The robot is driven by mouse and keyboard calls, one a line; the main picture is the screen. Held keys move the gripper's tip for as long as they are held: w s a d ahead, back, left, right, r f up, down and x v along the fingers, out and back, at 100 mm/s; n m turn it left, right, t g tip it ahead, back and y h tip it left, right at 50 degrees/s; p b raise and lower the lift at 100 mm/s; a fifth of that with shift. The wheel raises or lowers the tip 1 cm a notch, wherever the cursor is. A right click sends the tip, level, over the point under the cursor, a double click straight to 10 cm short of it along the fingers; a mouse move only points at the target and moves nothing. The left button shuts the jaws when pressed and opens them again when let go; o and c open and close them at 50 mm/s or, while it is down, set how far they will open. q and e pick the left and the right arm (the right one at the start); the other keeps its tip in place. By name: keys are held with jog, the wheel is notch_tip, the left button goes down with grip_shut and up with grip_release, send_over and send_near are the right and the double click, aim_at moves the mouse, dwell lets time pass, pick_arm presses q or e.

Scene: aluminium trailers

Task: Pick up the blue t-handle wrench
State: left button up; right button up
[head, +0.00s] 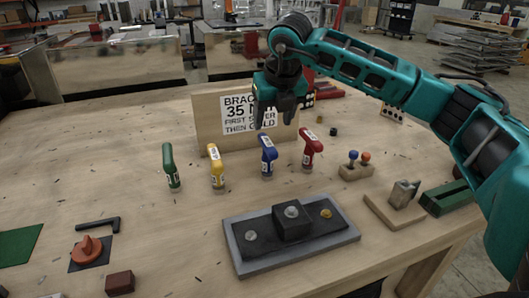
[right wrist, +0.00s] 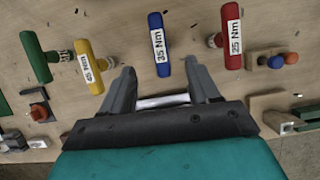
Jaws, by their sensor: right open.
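The blue t-handle wrench (head: 268,155) stands upright on the wooden table, between a yellow one and a red one. In the right wrist view the blue wrench (right wrist: 159,46) has a white label reading 35 Nm and lies ahead of the fingers, roughly in line with the gap between them. My right gripper (head: 275,121) is open and empty, above the blue wrench in the head view and apart from it. Its two fingers show in the right wrist view (right wrist: 163,78). My left gripper is not in view.
Green (head: 171,167), yellow (head: 215,167) and red (head: 310,149) t-handle wrenches stand in the same row. A sign board (head: 210,110) stands behind them. A grey tray (head: 240,262) with a dark block lies in front. The table's left middle is mostly clear.

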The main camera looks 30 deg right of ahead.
aim_at(266, 150)
jog(key=x, duration=1.2)
jog(key=shift+s+f+p, duration=0.1)
jog(key=shift+f+p, duration=0.15)
jog(key=shift+p, duration=0.05)
grip_shut()
